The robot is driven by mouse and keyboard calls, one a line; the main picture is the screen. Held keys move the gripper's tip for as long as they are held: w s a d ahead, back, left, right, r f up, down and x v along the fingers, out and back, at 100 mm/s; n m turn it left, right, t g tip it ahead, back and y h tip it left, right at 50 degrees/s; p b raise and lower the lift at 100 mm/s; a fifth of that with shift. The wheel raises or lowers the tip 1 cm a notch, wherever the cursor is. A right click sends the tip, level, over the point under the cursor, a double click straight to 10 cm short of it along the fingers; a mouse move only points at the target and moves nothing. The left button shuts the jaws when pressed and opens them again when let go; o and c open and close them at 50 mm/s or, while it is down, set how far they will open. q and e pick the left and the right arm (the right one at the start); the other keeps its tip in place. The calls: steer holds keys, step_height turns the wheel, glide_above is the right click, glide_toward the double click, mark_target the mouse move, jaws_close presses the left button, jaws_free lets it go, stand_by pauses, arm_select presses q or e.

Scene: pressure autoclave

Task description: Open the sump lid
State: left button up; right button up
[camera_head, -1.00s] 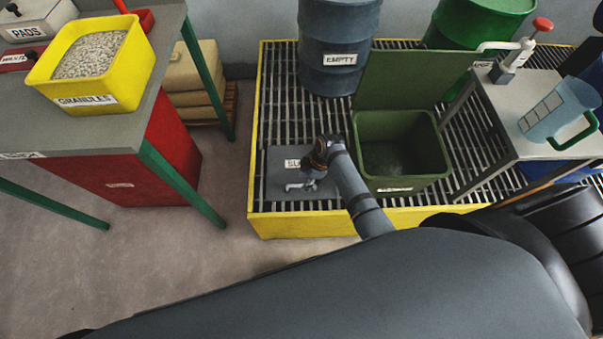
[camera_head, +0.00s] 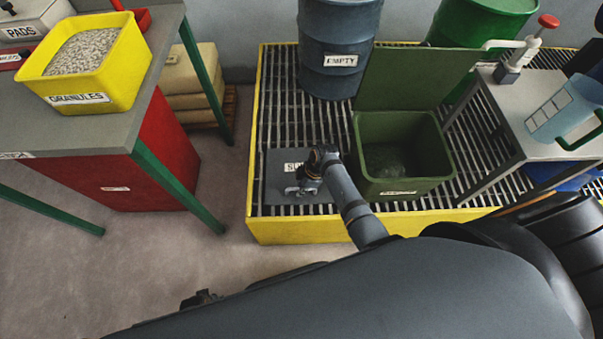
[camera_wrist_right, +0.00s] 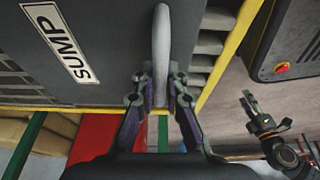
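The sump lid (camera_head: 278,164) is a flat grey plate marked SUMP, lying level in the front left of the grating. It also fills the upper left of the right wrist view (camera_wrist_right: 20,45). Its pale bar handle (camera_wrist_right: 161,45) stands near the lid's edge. My right gripper (camera_head: 306,190) is at the handle. In the right wrist view its two fingers (camera_wrist_right: 160,88) are apart, one on each side of the handle, with gaps showing. My left gripper (camera_wrist_right: 249,103) shows at the right of that view; its finger state is unclear.
An open green bin (camera_head: 400,188) stands just right of the lid, its own lid raised. A grey EMPTY drum (camera_head: 340,35) is behind. A yellow rim (camera_head: 300,230) edges the grating. A bench with a yellow granules tub (camera_head: 95,88) stands left; floor between is clear.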

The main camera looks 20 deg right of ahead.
jaws_close()
steer(key=shift+r, duration=0.15)
steer(key=r+p, duration=0.2)
steer(key=w+r+p, duration=0.1)
steer(key=r+p, duration=0.1)
steer(key=shift+w+d, duration=0.2)
steer(key=shift+w, duration=0.1)
steer(key=r, duration=0.1)
steer(key=w+r+p, duration=0.2)
steer(key=shift+w+d+r, duration=0.1)
steer(key=shift+d+r, duration=0.3)
